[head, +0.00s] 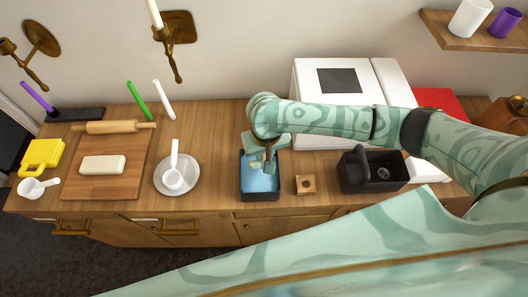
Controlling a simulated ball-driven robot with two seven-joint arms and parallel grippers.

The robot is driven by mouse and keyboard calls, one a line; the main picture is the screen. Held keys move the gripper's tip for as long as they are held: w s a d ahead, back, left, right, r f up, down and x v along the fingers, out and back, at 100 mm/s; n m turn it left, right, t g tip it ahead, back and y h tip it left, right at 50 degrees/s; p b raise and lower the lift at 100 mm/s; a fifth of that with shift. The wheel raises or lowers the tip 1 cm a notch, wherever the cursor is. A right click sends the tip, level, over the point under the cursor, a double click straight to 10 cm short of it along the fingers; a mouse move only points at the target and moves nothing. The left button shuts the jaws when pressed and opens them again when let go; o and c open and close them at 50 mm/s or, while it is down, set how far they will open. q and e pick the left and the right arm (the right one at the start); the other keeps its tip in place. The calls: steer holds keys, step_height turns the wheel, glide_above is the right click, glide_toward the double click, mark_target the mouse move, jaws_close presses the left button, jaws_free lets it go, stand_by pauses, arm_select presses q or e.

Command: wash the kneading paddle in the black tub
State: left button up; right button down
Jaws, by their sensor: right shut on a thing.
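The black tub (261,196) stands near the counter's front edge, with blue water (258,182) in it. My right gripper (262,163) reaches down over the tub from above, its fingers at the water. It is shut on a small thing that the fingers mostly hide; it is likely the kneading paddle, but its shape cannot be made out. My left gripper is not in view.
A small wooden block with a hole (305,184) sits right of the tub. Left are a white plate (187,188) with a cup and a cutting board (98,190).

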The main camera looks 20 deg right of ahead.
steer(key=shift+f+b, duration=0.95)
steer(key=shift+b, duration=0.25)
steer(key=shift+f, duration=0.2)
steer(key=shift+f+b, duration=0.35)
steer(key=shift+f, duration=1.75)
steer(key=shift+r, duration=0.1)
stand_by(1.6)
step_height(320, 180, up, 5)
steer(key=p, duration=0.6)
steer(key=shift+p, duration=0.3)
step_height(320, 180, up, 6)
steer(key=p, duration=0.8)
stand_by(0.6)
